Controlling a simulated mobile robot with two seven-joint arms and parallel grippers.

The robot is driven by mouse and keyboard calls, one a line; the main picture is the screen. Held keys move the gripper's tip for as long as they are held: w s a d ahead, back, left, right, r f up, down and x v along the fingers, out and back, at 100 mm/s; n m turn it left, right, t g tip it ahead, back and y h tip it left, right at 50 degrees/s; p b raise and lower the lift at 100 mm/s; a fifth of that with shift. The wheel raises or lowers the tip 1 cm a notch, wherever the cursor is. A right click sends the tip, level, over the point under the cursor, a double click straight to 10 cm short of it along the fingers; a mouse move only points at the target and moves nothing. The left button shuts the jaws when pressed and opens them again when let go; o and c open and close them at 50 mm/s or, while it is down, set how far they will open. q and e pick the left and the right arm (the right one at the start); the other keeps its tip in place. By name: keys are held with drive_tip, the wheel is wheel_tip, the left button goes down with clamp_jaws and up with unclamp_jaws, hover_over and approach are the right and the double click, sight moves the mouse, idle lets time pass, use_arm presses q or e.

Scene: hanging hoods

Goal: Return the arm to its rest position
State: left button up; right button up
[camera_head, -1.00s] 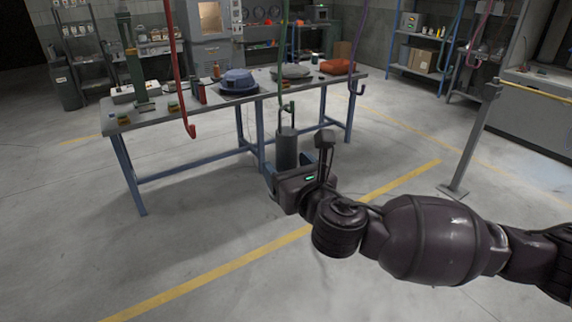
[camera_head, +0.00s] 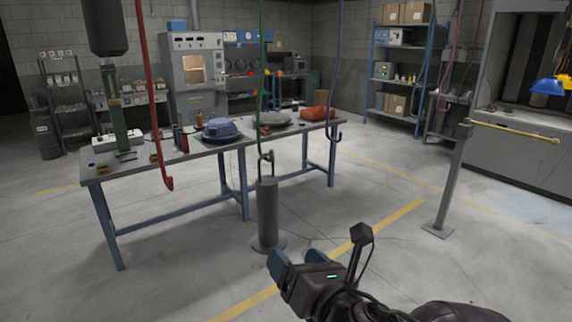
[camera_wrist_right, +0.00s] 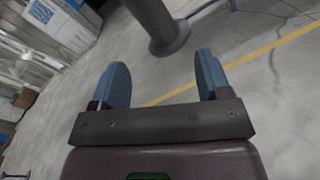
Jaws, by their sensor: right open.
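My right gripper (camera_head: 296,258) is at the bottom middle of the head view, with its arm coming in from the lower right. Its two blue fingers stand wide apart in the right wrist view (camera_wrist_right: 160,82), with only floor between them. Just beyond it in the head view is a grey cylinder (camera_head: 268,212) with a flared base, with a green hook (camera_head: 266,158) at its top. The cylinder's lower part also shows beyond the fingers in the right wrist view (camera_wrist_right: 160,25). My left gripper is not in view.
A grey table (camera_head: 200,160) with blue legs carries a blue domed hood (camera_head: 221,129) and an orange item (camera_head: 317,113). Red (camera_head: 154,100) and purple (camera_head: 335,70) hooks hang before it. A grey post (camera_head: 452,180) with a yellow bar stands right. Floor between is open.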

drive_tip(key=s+d+f+m+g+h, duration=0.15)
drive_tip(key=d+f+m, duration=0.35)
drive_tip(key=f+m, duration=0.5)
drive_tip(key=d+f+m+h, duration=0.2)
drive_tip(key=d+f+m, duration=0.3)
drive_tip(key=f+m, duration=0.5)
drive_tip(key=s+d+f+m+g+h, duration=0.1)
drive_tip(key=s+d+f+m+h, duration=0.4)
drive_tip(key=s+d+f+m, duration=0.8)
drive_tip(key=d+f+m, duration=0.1)
drive_tip(key=d+m, duration=0.1)
drive_tip(key=m, duration=0.1)
drive_tip(key=shift+s+d+m+g, duration=0.3)
drive_tip(key=shift+s+d+g, duration=0.05)
drive_tip(key=shift+s, duration=0.05)
